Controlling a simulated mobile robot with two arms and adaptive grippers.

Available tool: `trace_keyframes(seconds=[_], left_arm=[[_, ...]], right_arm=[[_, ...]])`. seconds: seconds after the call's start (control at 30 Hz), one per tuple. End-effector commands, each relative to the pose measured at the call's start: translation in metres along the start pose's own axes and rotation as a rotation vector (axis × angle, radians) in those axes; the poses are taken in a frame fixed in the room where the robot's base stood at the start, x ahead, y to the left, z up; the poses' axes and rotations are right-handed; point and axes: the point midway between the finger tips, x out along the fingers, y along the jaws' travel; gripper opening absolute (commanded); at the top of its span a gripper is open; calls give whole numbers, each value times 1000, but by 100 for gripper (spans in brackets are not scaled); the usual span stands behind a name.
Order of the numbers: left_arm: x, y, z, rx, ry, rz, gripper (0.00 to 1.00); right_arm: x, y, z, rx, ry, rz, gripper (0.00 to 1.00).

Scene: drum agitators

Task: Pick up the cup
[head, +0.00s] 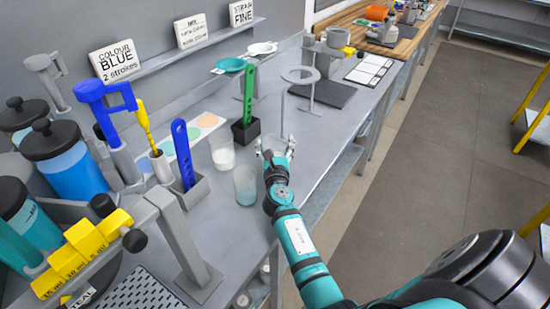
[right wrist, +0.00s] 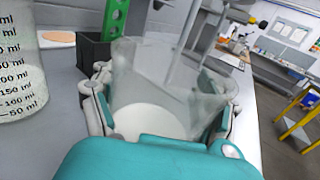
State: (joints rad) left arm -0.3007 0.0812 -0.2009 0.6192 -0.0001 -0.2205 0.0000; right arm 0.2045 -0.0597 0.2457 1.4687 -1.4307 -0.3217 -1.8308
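A clear cup (right wrist: 165,85) with a white round area at its bottom stands between the fingers of my right gripper (right wrist: 165,95) in the right wrist view. One finger is on each side, close against the cup wall. Whether they press on it I cannot tell. In the head view my right gripper (head: 275,148) is low over the grey bench, and the cup is hard to make out there. Whether the cup rests on the bench is hidden. My left gripper is not in view.
Left of the gripper stand a beaker with white contents (head: 222,154) and a beaker with bluish contents (head: 245,186). A green paddle (head: 249,95) stands in a black holder (head: 245,131). A ring stand (head: 300,76) is beyond. The bench's right edge is close.

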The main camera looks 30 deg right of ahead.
Motion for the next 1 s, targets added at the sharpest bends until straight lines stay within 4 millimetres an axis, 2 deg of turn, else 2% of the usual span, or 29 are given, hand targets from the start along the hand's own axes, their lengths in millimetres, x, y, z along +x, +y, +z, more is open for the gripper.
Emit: trace_keyframes(seconds=[0.03, 0.13, 0.3, 1.0], left_arm=[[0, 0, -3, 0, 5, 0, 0], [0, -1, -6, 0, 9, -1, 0], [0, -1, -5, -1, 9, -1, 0], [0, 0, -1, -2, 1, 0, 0]], right_arm=[[0, 0, -1, 0, 2, 0, 47], [0, 0, -1, 0, 2, 0, 34], [0, 0, -1, 0, 2, 1, 26], [0, 0, -1, 0, 2, 0, 20]])
